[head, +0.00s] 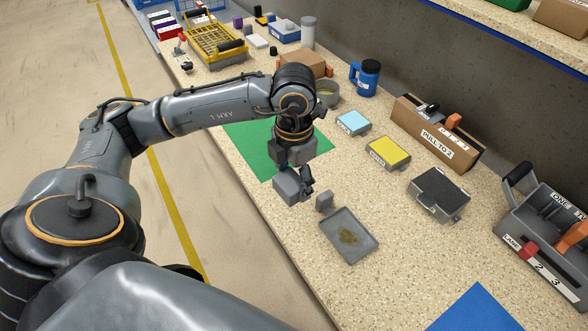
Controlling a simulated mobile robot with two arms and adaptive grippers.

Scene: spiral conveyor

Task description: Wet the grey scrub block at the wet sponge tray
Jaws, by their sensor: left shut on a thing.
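My left gripper (294,176) is over the bench, pointing down, shut on a grey block (288,188) that looks like the scrub block. Dark fingers hide part of it, and I cannot tell whether it touches the bench. Two shallow trays lie to the right: one with a light blue pad (353,122) and one with a yellow pad (389,151). Their labels are too small to read, so I cannot tell which is the wet sponge tray. The block is apart from both. My right gripper is not in view.
A grey tray (345,255) with a brownish patch and a small upright grey piece (325,202) are close by. A green mat (255,145) lies behind the gripper. A black-topped case (440,192), a blue mug (367,78) and a lever box (550,225) stand right.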

